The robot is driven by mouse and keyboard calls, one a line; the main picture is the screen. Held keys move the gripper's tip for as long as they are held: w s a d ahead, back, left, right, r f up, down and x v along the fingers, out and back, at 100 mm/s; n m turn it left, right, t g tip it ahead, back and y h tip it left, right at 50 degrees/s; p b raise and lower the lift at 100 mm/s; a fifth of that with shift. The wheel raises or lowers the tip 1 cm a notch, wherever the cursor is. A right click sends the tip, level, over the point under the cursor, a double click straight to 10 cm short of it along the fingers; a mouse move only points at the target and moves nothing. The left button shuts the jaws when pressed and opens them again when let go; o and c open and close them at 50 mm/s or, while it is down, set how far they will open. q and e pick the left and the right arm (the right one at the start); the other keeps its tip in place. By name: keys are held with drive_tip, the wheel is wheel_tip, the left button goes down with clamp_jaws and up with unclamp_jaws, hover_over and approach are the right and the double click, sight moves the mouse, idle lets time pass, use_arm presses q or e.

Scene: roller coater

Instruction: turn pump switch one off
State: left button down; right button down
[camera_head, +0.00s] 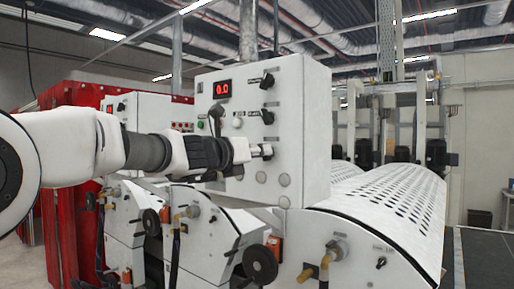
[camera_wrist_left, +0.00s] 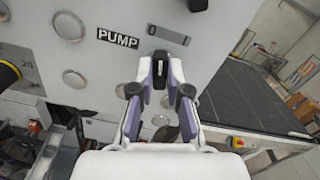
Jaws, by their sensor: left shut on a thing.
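The white control box (camera_head: 303,120) stands in the middle of the head view with a red display (camera_head: 222,89) and black knobs on its face. My left gripper (camera_head: 262,151) reaches in from the left to the lower part of this face. In the left wrist view, my left gripper (camera_wrist_left: 159,72) is shut on a black pump switch knob (camera_wrist_left: 157,78) with a white mark. A PUMP label (camera_wrist_left: 118,38) and a 0 label (camera_wrist_left: 168,35) are beside it. The gripper hides most of this knob in the head view. My right gripper is not in view.
Two more black knobs, an upper one (camera_head: 267,81) and a lower one (camera_head: 267,116), are above the gripper. Perforated white roller covers (camera_head: 385,205) lie at the right. Handwheels (camera_head: 260,264) and brass fittings are below the box. A red frame (camera_head: 75,215) stands at the left.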

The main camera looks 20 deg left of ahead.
use_arm(q)
drive_tip(key=shift+f+n+p, duration=0.1)
drive_tip(key=shift+n+p, duration=0.25)
drive_tip(key=shift+n, duration=0.95)
drive_tip(key=shift+f, duration=0.1)
